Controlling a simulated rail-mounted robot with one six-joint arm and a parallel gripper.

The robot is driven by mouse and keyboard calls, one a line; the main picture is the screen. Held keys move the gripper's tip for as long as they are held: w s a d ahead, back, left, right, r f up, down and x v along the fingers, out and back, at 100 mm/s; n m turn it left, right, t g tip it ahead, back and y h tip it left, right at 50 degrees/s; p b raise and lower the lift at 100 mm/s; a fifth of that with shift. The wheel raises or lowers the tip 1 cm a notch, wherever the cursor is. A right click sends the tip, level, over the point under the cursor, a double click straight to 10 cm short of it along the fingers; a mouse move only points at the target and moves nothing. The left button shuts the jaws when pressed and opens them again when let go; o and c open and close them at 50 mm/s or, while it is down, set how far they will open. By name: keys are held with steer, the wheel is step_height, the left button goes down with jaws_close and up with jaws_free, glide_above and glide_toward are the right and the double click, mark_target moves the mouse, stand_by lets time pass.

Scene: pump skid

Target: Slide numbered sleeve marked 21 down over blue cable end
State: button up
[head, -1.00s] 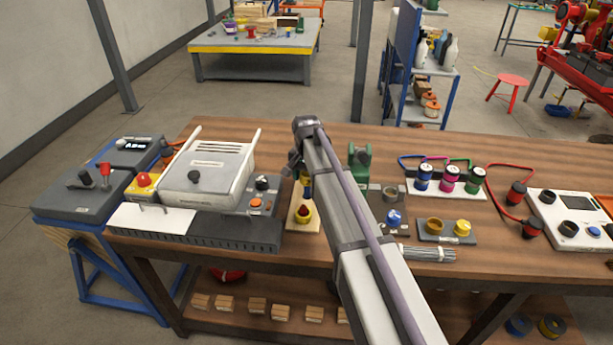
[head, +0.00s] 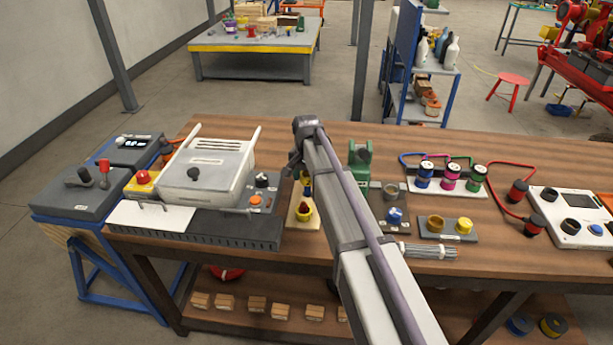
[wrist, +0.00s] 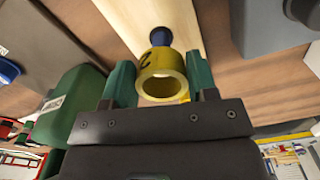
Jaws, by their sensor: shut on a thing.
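In the wrist view my gripper (wrist: 161,84) is shut on a yellow numbered sleeve (wrist: 162,88), held between two green fingertips. Part of a dark mark, like a 2, shows on its side; the rest is hidden. The blue cable end (wrist: 161,37) shows just beyond the sleeve, over a pale wooden board (wrist: 150,12). No blue shows inside the sleeve's open bore. I cannot tell whether sleeve and cable end touch. In the head view my gripper (head: 297,165) is above the board (head: 300,222), mostly hidden by my arm.
A green fixture (head: 360,155) and a dark block with a blue knob (head: 394,216) stand right of the arm. A white-lidded machine (head: 207,172) stands to the left. Several coloured spools (head: 451,180) are farther right. In the wrist view a green body (wrist: 72,108) is close beside the gripper.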

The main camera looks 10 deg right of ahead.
mark_target(307, 186)
steer(key=shift+f+b, duration=2.1)
steer(key=shift+f, duration=0.15)
steer(key=shift+f, duration=0.1)
steer(key=o, duration=0.8)
steer(key=shift+o, duration=0.2)
step_height(307, 186, up, 11)
steer(key=p, duration=1)
steer(key=shift+p, duration=0.4)
